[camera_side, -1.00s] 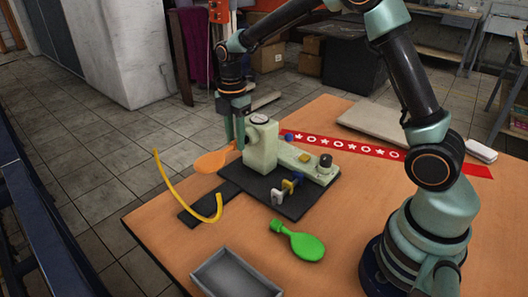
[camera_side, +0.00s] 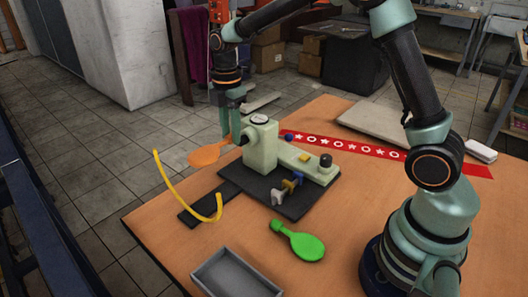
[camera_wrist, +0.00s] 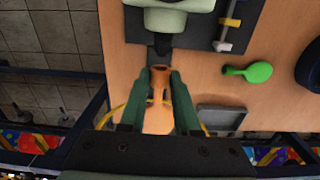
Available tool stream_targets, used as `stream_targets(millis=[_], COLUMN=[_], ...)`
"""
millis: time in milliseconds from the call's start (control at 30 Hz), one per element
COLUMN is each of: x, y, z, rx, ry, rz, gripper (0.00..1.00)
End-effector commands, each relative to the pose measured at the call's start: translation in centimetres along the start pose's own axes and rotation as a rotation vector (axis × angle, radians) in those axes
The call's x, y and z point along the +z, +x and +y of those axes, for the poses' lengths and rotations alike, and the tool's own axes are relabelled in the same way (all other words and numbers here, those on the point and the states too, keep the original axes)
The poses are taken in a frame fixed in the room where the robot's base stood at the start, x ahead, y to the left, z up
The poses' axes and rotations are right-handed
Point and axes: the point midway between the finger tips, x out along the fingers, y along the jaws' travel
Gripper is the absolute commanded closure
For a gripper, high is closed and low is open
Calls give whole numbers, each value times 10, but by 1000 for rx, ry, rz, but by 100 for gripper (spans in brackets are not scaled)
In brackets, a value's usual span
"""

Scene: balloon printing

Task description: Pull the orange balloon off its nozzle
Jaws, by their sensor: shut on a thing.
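The orange balloon (camera_side: 205,155) hangs out to the left of the pale green printing machine (camera_side: 262,148), level and past its left side. My gripper (camera_side: 226,138) points down and is shut on the balloon's neck. In the wrist view the balloon (camera_wrist: 159,84) sits between my two green fingers, its open mouth facing the machine (camera_wrist: 170,18). A dark nozzle-like part (camera_wrist: 158,52) lies just beyond the mouth. The mouth looks clear of it, though the small gap is hard to judge. In the side view my fingers hide the nozzle.
A yellow curved tube (camera_side: 180,195) rises at the table's left edge. A green balloon (camera_side: 300,243) and a grey tray (camera_side: 238,275) lie in front. A white-tipped lever (camera_side: 279,197) stands on the machine's dark base. A red patterned strip (camera_side: 345,145) lies behind.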

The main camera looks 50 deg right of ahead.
Motion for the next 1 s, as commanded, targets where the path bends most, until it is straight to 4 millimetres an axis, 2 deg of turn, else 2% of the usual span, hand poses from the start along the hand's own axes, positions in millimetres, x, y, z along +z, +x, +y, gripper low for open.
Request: stream_targets(millis=[1000], x=[0], y=[-93], z=[0], rx=[2], ry=[0], rz=[0], gripper=[100])
